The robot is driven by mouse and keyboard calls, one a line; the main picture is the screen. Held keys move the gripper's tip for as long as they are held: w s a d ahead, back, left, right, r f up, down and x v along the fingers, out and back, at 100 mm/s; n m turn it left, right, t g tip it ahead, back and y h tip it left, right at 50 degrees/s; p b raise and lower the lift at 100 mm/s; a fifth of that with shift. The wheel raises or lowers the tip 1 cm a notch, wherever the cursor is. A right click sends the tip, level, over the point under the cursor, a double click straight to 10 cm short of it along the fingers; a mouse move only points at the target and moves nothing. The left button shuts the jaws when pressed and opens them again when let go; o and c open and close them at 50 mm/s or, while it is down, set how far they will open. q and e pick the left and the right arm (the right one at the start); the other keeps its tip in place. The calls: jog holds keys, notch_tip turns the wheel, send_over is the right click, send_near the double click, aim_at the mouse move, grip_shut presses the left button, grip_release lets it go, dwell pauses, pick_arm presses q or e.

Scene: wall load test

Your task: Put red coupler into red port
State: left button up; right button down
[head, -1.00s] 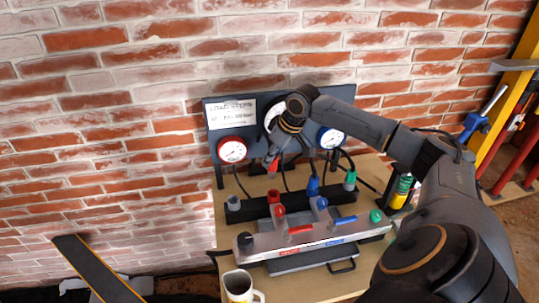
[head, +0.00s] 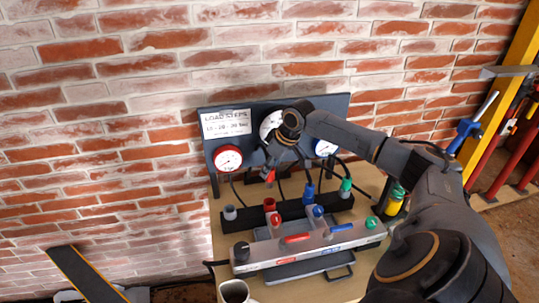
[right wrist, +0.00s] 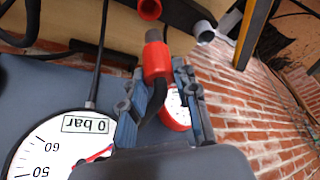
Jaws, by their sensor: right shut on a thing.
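The red coupler (head: 268,174) is held in my right gripper (head: 270,165) in front of the gauge board. In the right wrist view the red coupler (right wrist: 157,62) sits between the two fingers of the gripper (right wrist: 160,92), which is shut on it, with a dark hose trailing behind. The red port (head: 270,203) is an open red socket on the black manifold bar. It stands below the coupler in the head view, with a gap between them. The red port (right wrist: 149,8) also shows at the top edge of the right wrist view. My left gripper is not in view.
A grey socket (head: 230,212) stands left of the red port. A blue coupler (head: 308,192) and a green coupler (head: 345,186) stand to its right. The gauge board (head: 335,108) rises behind, with hoses around it. The levered block (head: 300,249) and a mug (head: 233,291) are in front.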

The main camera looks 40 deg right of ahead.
aim_at(270, 187)
jog(key=shift+f+b, duration=0.3)
jog(key=shift+f, duration=1.85)
jog(key=shift+f, duration=0.4)
jog(key=shift+f, duration=0.4)
jog(key=shift+f, duration=0.1)
jog(key=shift+p, duration=0.45)
jog(key=shift+f, duration=0.8)
jog(key=shift+f, duration=0.55)
